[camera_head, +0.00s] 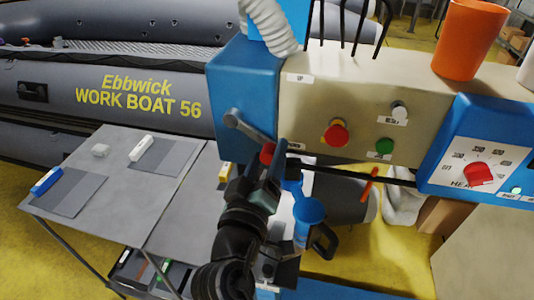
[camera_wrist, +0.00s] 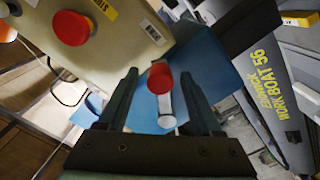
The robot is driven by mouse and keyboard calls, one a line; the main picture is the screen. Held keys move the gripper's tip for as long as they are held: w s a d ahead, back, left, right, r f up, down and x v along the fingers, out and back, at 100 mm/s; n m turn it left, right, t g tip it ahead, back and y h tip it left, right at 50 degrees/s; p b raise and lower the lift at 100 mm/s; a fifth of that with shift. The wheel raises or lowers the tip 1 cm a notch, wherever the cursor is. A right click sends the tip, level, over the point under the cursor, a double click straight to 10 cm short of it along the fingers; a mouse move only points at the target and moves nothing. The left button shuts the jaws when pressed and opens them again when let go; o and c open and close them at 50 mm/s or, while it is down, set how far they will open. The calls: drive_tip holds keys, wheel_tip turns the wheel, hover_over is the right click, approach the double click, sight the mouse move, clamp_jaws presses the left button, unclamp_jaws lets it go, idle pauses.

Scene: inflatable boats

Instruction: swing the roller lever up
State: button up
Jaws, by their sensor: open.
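The roller lever (camera_head: 245,128) is a grey arm on the side of a blue housing. It slants down to the right from its pivot and ends in a red knob (camera_head: 267,152). My gripper (camera_head: 269,160) is open at the knob, one finger on each side. In the wrist view, the red knob (camera_wrist: 160,77) shows between the two open fingertips (camera_wrist: 159,80), with gaps on both sides. The lever's grey arm (camera_wrist: 165,103) runs from it toward the palm side of the picture. Whether a finger touches the knob I cannot tell.
The beige panel (camera_head: 350,90) beside the lever carries a red emergency button (camera_head: 336,134) and a green button (camera_head: 384,146). A blue control box (camera_head: 470,150) is at the right. A grey table (camera_head: 120,185) stands at the left, before the inflatable boat (camera_head: 100,95).

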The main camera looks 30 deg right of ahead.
drive_tip(key=shift+c, duration=0.2)
clamp_jaws()
idle(1.2)
